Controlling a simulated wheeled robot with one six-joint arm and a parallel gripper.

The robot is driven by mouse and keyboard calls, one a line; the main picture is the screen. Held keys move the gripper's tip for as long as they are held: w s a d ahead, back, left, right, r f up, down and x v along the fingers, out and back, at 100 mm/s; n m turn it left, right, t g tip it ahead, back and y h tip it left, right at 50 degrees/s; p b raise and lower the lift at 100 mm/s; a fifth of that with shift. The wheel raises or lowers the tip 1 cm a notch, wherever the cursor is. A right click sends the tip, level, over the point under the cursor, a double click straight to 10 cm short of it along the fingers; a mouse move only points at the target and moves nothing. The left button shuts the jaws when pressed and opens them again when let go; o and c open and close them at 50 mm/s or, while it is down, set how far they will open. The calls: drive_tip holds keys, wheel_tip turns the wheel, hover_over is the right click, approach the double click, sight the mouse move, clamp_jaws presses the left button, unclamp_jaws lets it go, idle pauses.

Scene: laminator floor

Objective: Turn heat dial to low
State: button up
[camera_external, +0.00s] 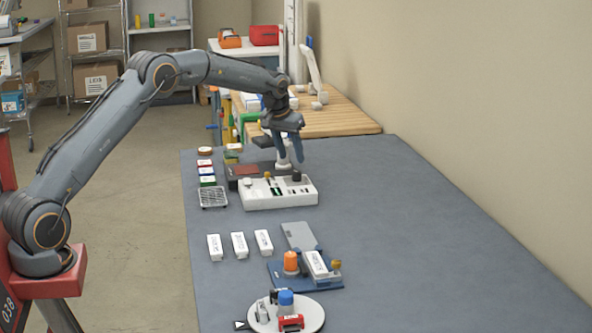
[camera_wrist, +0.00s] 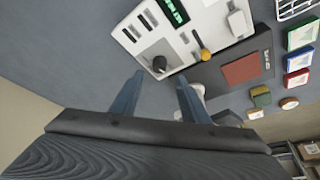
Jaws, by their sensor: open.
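A white control panel (camera_external: 278,198) lies on the grey table and also shows in the wrist view (camera_wrist: 128,32). It carries a dark round knob (camera_wrist: 160,64) near one corner, which looks like the heat dial; it shows in the external view too (camera_external: 296,177). I cannot read its markings or setting. A yellow-topped knob (camera_wrist: 204,54) and a green display (camera_wrist: 174,11) are on the same panel. My gripper (camera_wrist: 161,76) is open and empty, its fingertips close to the dark knob in the picture, not visibly touching it. In the external view my gripper (camera_external: 290,157) is above the panel's back edge.
A dark unit with a reddish top (camera_wrist: 242,68) sits beside the panel, with several coloured blocks (camera_wrist: 299,57) past it. A white item (camera_wrist: 196,90) is partly hidden behind a finger. White boxes (camera_external: 239,245) and a round turntable (camera_external: 312,313) are nearer the camera. The table's right side is clear.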

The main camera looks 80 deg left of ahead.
sight(296, 172)
drive_tip(key=p+x, duration=0.1)
drive_tip(key=x, duration=0.6)
drive_tip(key=shift+f+p, duration=0.15)
drive_tip(key=shift+p, duration=0.15)
drive_tip(key=c, duration=1)
